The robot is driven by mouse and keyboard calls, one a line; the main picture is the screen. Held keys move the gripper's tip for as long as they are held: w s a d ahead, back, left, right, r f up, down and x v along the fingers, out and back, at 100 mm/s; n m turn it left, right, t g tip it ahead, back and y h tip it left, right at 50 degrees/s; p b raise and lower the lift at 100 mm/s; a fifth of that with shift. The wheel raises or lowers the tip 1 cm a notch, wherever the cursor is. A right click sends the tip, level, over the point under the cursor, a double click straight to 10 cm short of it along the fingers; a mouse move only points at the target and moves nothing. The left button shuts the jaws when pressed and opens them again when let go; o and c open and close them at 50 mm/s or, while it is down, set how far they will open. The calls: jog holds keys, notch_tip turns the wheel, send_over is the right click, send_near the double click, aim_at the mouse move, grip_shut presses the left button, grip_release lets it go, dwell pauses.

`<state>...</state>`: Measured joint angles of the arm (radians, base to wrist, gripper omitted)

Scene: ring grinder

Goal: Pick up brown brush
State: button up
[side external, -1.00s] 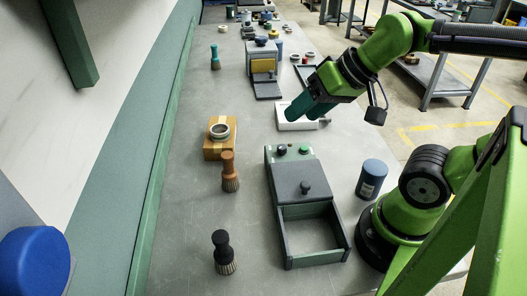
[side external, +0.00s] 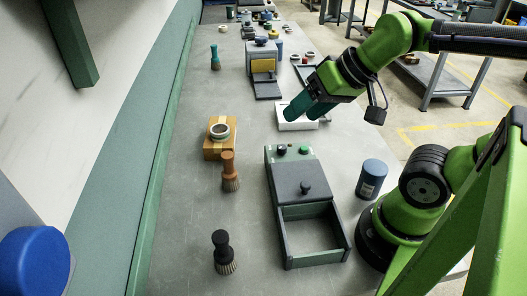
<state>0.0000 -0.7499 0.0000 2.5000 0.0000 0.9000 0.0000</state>
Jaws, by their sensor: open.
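The brown brush (side external: 229,171) stands upright on the grey bench, bristles down, with an orange-brown handle. It is just in front of a wooden block with a ring on top. My gripper (side external: 304,112) has green fingers. It is open and empty, above a white tray, to the right of the brown brush and farther back. It is well apart from the brush.
A black brush (side external: 222,252) stands nearer the camera. The wooden block (side external: 216,149) bears a ring (side external: 219,131). A grey grinder box (side external: 302,178) and a blue canister (side external: 371,179) stand to the right. A teal brush (side external: 214,57) stands farther back. The bench left of the box is mostly clear.

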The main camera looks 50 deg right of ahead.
jog(key=n+g+h, duration=0.2)
jog(key=n+g, duration=0.5)
jog(key=n, duration=0.2)
send_over(227, 155)
notch_tip(227, 155, down, 2)
jog(key=f, duration=1.1)
jog(key=shift+w+a+f, duration=0.25)
jog(key=f, duration=0.4)
jog(key=shift+s+d+f, duration=0.1)
jog(key=shift+s+d, duration=0.2)
jog(key=shift+d, duration=0.05)
jog(key=shift+f, duration=0.5)
grip_shut()
